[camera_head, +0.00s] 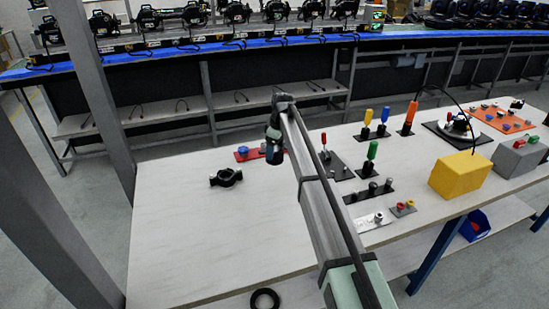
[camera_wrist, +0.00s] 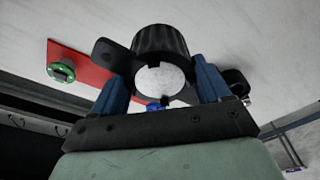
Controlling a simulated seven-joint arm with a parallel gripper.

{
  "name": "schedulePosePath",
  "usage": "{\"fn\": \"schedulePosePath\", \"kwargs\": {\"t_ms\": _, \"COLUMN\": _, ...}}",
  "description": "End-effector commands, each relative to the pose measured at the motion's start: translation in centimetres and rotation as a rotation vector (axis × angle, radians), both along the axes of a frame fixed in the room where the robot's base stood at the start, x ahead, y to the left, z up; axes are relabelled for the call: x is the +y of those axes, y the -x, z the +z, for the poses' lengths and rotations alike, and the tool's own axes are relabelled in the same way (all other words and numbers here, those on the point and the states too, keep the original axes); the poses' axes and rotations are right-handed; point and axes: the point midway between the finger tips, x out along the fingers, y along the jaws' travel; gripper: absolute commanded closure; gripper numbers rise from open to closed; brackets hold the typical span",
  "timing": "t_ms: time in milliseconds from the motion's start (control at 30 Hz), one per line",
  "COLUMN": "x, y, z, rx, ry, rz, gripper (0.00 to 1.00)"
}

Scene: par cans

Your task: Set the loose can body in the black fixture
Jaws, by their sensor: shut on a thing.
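The loose can body (camera_wrist: 160,42) is a black ribbed cylinder, with a pale round area at its end facing the wrist camera. My gripper (camera_wrist: 161,88) has its blue fingers shut on it, one on each side. In the head view the can body hangs as a dark shape (camera_head: 274,150) below my gripper, seemingly above the table. The black fixture (camera_head: 225,177), a dark piece with lugs on both sides, sits on the table left of and nearer than my gripper. A dark piece (camera_wrist: 236,82) beside the right finger in the wrist view may be this fixture, partly hidden.
A red plate (camera_wrist: 85,68) with a green round part lies under my gripper's left side in the wrist view. Tools, a yellow block (camera_head: 460,175) and small fixtures crowd the table's right. A black ring (camera_head: 265,300) lies near the front edge. The left table is largely clear.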

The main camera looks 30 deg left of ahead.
Motion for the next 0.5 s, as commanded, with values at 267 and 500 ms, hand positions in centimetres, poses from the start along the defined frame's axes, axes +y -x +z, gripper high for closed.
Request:
{"fn": "schedulePosePath", "kwargs": {"t_ms": 267, "x": -0.2, "y": -0.2, "z": 3.5, "rx": -0.001, "ry": -0.001, "rz": -0.002, "gripper": 0.72}}
{"fn": "schedulePosePath", "kwargs": {"t_ms": 500, "x": -4.0, "y": -2.9, "z": 3.9, "rx": 0.0, "ry": 0.0, "rz": -0.052, "gripper": 0.72}}
